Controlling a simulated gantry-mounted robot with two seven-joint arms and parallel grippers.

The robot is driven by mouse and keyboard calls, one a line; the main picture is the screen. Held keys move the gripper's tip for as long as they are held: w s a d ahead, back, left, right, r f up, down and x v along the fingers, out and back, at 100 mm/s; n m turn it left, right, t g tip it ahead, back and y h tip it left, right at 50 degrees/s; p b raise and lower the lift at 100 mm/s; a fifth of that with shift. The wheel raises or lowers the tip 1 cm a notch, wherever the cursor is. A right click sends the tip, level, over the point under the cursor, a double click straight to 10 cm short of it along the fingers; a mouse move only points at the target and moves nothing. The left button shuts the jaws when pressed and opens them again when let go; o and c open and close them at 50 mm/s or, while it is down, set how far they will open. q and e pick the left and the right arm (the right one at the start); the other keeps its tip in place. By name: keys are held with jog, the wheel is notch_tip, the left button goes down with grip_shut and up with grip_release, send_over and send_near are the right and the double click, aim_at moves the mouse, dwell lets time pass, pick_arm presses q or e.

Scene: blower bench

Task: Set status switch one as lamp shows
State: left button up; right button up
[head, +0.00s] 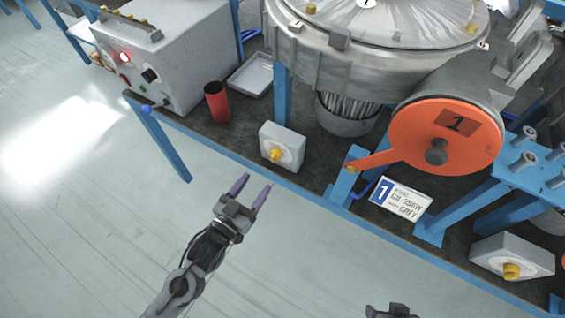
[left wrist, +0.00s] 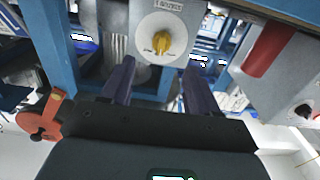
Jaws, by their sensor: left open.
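Status switch one is a grey box (head: 282,146) with a yellow knob (head: 277,155) on a white dial, at the front edge of the bench by the number 1 machine. In the left wrist view the yellow knob (left wrist: 160,43) shows above and between my fingertips. My left gripper (head: 252,189) is open and empty, in front of the bench edge and short of the knob, not touching it. A lamp (head: 125,57) glows red on the grey control box (head: 185,55) at the upper left. The lettering around the dial is too small to read.
A red cup (head: 217,102) and a white tray (head: 252,75) stand behind the switch. An orange disc with an arm (head: 445,135) and a number 1 sign (head: 401,199) are to its right. Another yellow-knob switch (head: 511,271) sits at lower right. Floor in front is clear.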

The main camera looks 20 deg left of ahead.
aim_at(272, 160)
pick_arm(q)
jog(key=b+x, duration=0.1)
jog(key=x, duration=0.6)
jog(key=shift+w+a+b, duration=0.1)
jog(key=shift+w+b, duration=0.3)
jog(key=shift+x, duration=0.9)
pick_arm(e)
notch_tip(272, 160, down, 2)
jog(key=shift+f, duration=0.2)
pick_arm(q)
jog(key=shift+c, duration=0.2)
